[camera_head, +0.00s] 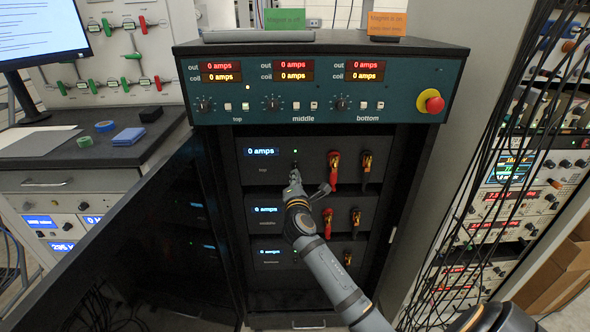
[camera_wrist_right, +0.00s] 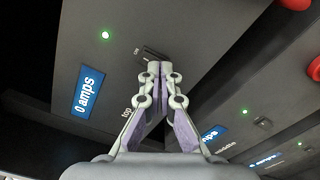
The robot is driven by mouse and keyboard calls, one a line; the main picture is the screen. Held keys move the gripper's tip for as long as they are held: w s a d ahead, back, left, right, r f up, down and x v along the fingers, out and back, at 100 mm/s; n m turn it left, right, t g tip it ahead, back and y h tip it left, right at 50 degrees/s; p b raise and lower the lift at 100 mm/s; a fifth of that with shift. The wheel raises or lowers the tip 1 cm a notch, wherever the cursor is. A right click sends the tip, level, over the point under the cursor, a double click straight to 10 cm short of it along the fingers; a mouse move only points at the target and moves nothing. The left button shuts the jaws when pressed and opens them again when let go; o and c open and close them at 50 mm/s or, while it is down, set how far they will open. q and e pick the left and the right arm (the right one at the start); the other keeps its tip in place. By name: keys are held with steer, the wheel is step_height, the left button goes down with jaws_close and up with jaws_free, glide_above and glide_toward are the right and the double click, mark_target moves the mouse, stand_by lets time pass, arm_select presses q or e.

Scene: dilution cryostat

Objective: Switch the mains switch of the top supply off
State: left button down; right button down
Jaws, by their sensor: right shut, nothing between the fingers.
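The top supply (camera_head: 262,181) is the uppermost dark unit in the open rack, with a blue "0 amps" display (camera_head: 261,152) and a lit green lamp (camera_head: 295,152). Its mains switch (camera_wrist_right: 148,53) is a small dark rocker beside an "ON" mark in the right wrist view. My right gripper (camera_head: 295,174) is shut and empty, and its fingertips (camera_wrist_right: 160,67) are right at the switch, covering part of it. I cannot tell whether they touch it. In the head view the switch is mostly hidden by the gripper. My left gripper is not in view.
Red-handled (camera_head: 334,170) and dark plugs stick out right of the switch. The middle supply (camera_head: 265,209) and bottom supply (camera_head: 268,252) sit below. Above is a teal control panel (camera_head: 320,88) with a red emergency button (camera_head: 434,104). An open black door (camera_head: 150,235) stands left; hanging cables are right.

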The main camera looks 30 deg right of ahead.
steer(key=shift+w+d, duration=0.15)
steer(key=shift+w, duration=0.05)
steer(key=shift+s, duration=0.1)
steer(key=p+v, duration=0.1)
steer(key=v, duration=0.7)
steer(key=shift+p, duration=0.35)
steer(key=shift+f, duration=0.1)
